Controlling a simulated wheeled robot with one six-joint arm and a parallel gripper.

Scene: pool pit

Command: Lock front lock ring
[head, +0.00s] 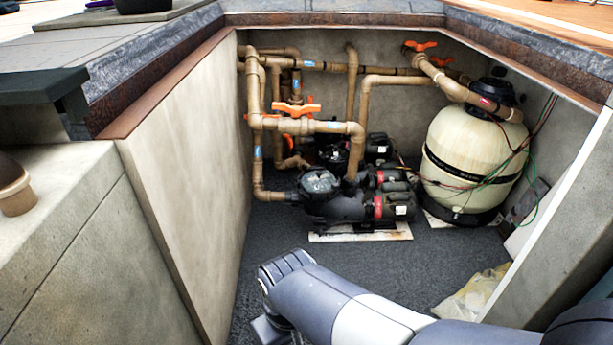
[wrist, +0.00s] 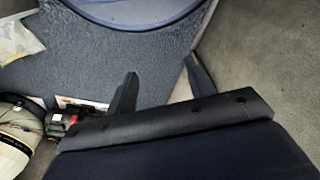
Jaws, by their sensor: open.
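The front pump (head: 360,205) stands on the pit floor in the head view, with its round dark lid and lock ring (head: 318,183) at its left end. The ring's handles are too small to tell whether it is locked. My gripper (wrist: 162,88) shows in the wrist view with its two dark fingers spread apart and nothing between them. It is well apart from the pump, part of which (wrist: 62,122) shows at the lower left of the wrist view. The lock ring cannot be made out there. In the head view my arm reaches into the pit and the fingers cannot be made out.
Tan pipes with orange valve handles (head: 297,108) rise behind and left of the pump. A second pump (head: 378,147) stands behind it. A cream filter tank (head: 470,160) with loose wires is at the right. A plastic bag (head: 472,293) lies front right. Grey floor (head: 262,240) is clear at front left.

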